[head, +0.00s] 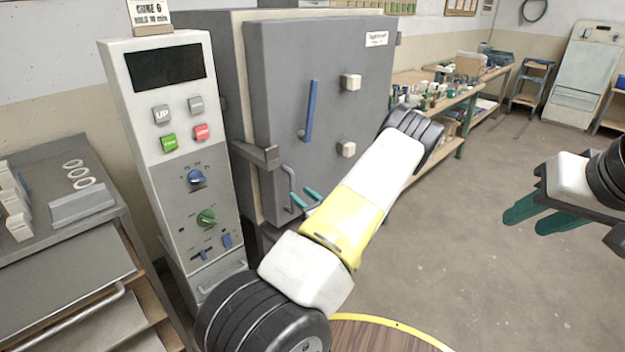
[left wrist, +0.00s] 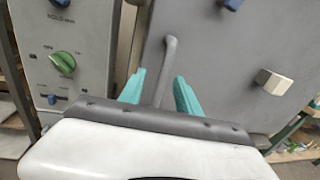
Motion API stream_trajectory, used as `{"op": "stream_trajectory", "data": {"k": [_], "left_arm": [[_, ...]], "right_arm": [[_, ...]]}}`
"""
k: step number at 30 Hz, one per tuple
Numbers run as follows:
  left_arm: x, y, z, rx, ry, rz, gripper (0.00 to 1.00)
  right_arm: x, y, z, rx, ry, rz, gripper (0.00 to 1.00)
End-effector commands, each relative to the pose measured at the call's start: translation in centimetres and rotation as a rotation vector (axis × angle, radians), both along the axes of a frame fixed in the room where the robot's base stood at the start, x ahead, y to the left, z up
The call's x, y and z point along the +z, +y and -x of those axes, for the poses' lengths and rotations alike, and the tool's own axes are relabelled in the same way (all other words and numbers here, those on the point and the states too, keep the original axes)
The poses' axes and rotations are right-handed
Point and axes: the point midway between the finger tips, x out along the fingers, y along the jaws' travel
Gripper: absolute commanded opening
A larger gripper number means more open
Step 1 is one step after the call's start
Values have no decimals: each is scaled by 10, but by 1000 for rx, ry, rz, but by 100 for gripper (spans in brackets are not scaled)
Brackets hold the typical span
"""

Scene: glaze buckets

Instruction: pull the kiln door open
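The kiln door (head: 270,75) is a large upright grey slab in front of the kiln body; a pale strip shows along its left edge. A grey bar handle (head: 291,182) is on its lower left, and it also shows in the left wrist view (left wrist: 169,55). My left gripper (head: 305,199) is at this handle. In the left wrist view its teal fingers (left wrist: 160,92) are apart, with the bar between them and gaps on both sides. My right gripper (head: 540,215) hangs at the right, open and empty, away from the kiln.
A control panel (head: 185,130) with buttons and knobs stands left of the door. A blue bar (head: 310,112) and two pale blocks (head: 350,82) are on the door face. A grey latch (head: 256,154) is at its left edge. The floor (head: 480,180) at right is clear.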

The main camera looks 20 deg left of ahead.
Motion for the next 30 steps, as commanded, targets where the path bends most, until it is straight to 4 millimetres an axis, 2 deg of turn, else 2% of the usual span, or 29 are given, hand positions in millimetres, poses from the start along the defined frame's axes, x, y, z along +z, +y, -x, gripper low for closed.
{"op": "stream_trajectory", "data": {"k": [5, 19, 30], "left_arm": [[-11, -1, -9, -49, 26, -30, 40], [-11, 54, -45, -46, 25, -28, 40], [-10, 60, -49, -47, 26, -27, 40]], "right_arm": [[0, 0, 0, 0, 0, 0, 36], [0, 0, 0, 0, 0, 0, 36], [0, 0, 0, 0, 0, 0, 36]]}}
